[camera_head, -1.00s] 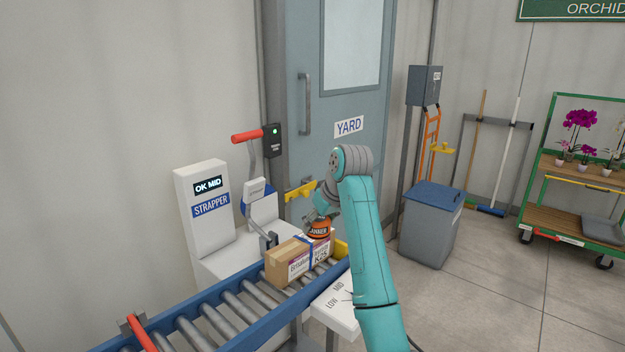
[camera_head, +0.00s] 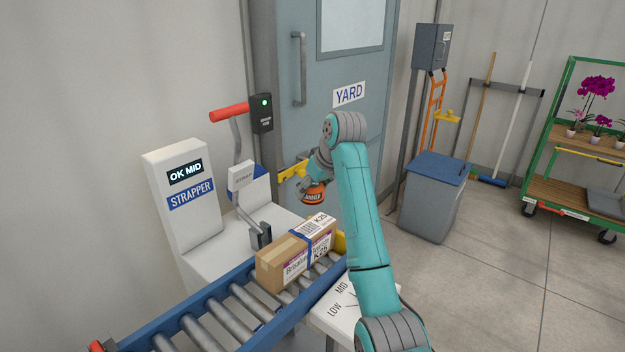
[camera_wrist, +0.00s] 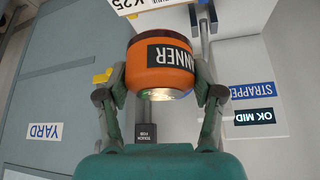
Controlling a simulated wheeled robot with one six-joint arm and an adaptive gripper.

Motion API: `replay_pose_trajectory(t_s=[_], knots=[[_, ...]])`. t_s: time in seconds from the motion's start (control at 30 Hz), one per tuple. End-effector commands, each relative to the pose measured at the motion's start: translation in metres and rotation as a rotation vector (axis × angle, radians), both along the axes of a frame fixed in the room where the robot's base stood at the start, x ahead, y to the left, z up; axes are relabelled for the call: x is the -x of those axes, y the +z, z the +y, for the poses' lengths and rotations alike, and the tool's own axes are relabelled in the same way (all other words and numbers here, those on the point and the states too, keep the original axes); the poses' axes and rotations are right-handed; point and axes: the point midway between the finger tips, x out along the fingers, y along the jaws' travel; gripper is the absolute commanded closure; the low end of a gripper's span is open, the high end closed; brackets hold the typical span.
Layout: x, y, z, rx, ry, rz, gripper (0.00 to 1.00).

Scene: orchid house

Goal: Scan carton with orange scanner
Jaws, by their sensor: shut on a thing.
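The carton (camera_head: 283,262) is a brown box with a blue strap and white labels marked K25. It sits on the roller conveyor (camera_head: 235,310) beside the strapper. The orange scanner (camera_head: 313,194) has a dark label band. My gripper (camera_wrist: 161,90) is shut on the scanner, with a finger on each side of it in the wrist view (camera_wrist: 160,82). In the head view the scanner is above and behind the carton, apart from it. Part of a K25 label on the carton (camera_wrist: 160,5) shows at the top of the wrist view. My arm hides the carton's right surroundings.
The white strapper (camera_head: 180,205) reads OK MID and has a red-handled lever (camera_head: 232,112). A grey YARD door (camera_head: 345,140) stands behind. A blue-lidded bin (camera_head: 434,200) and an orchid cart (camera_head: 580,150) are to the right.

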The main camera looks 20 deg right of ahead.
Motion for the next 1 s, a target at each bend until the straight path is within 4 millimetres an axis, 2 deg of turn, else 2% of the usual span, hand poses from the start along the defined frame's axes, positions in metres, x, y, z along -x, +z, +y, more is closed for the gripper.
replay_pose_trajectory(t_s=[0.3,0.5,1.0], knots=[[0.001,-0.034,0.0,0.0,0.0,0.002,0.73],[0.0,-0.048,0.0,0.0,0.001,0.0,0.73],[0.0,-0.054,0.0,0.0,0.001,0.0,0.73]])
